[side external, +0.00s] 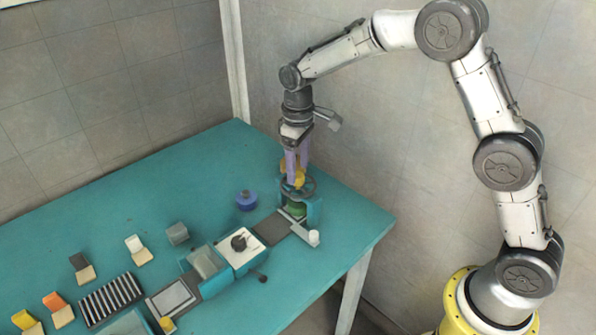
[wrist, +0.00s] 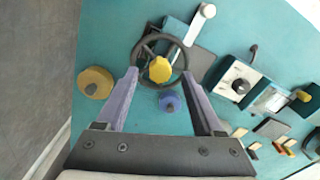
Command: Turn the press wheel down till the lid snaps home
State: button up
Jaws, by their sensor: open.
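The press wheel is a dark spoked ring (side external: 311,188) with a yellow hub (wrist: 159,69), on top of a small teal press (side external: 314,212) at the table's right side. The wheel rim shows at top centre of the wrist view (wrist: 160,35). My gripper (side external: 297,182) points straight down over the wheel. Its two purple fingers are apart, and in the wrist view the gripper (wrist: 159,75) has its tips on either side of the hub. I cannot tell whether they touch the wheel. A green part (side external: 295,210) sits under the wheel; the lid cannot be clearly made out.
A blue pot (side external: 246,200) stands left of the press and a yellow pot (wrist: 95,82) stands near it. A white-topped box with a dark knob (side external: 240,243), a black ribbed rack (side external: 110,300) and several small blocks fill the front left. The back left table is clear.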

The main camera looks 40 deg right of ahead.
jog(key=shift+f, duration=1.05)
grip_shut()
